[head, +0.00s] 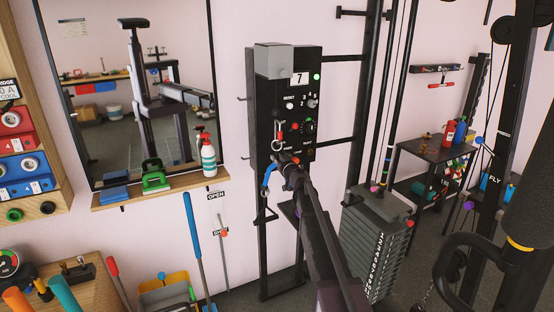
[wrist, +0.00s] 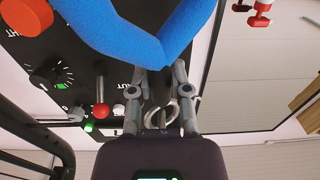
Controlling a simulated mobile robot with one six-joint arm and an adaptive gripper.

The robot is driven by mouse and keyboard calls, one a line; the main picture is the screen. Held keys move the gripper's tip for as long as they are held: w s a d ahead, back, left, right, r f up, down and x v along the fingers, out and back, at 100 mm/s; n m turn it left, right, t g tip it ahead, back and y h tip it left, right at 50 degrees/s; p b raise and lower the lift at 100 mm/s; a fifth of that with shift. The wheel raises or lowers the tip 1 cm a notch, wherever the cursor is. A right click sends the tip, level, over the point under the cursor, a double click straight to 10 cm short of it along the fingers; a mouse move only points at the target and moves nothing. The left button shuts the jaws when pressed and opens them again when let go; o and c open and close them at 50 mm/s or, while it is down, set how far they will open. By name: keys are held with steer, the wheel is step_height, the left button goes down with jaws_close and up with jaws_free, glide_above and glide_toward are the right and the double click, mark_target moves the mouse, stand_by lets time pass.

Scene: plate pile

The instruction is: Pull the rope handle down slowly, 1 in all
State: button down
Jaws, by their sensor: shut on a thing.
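The rope handle, a thick blue loop (wrist: 190,35), fills the top of the wrist view with its bend at my fingertips. In the head view a short blue part of it (head: 268,178) hangs just left of my gripper (head: 284,160), in front of the black control panel (head: 297,84). My gripper also shows in the wrist view (wrist: 160,73), with its two fingers closed on the handle's bend. A metal ring (wrist: 186,110) shows between the fingers. The fingertips and the rope's upper end are partly hidden.
The panel carries a number 7 sign (head: 300,78), a red-knobbed lever (wrist: 101,110) and dials close to my gripper. A weight stack (head: 377,250) stands right of my arm. A mirror shelf (head: 160,190) with a spray bottle (head: 208,156) is on the left.

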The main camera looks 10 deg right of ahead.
mark_target(277, 141)
steer(key=shift+r+p, duration=1.15)
steer(key=shift+p, duration=0.05)
steer(key=shift+r+p, duration=1.15)
steer(key=shift+r, duration=0.1)
steer(key=shift+r+p, duration=1.05)
steer(key=shift+p, duration=0.15)
steer(key=shift+r, duration=0.15)
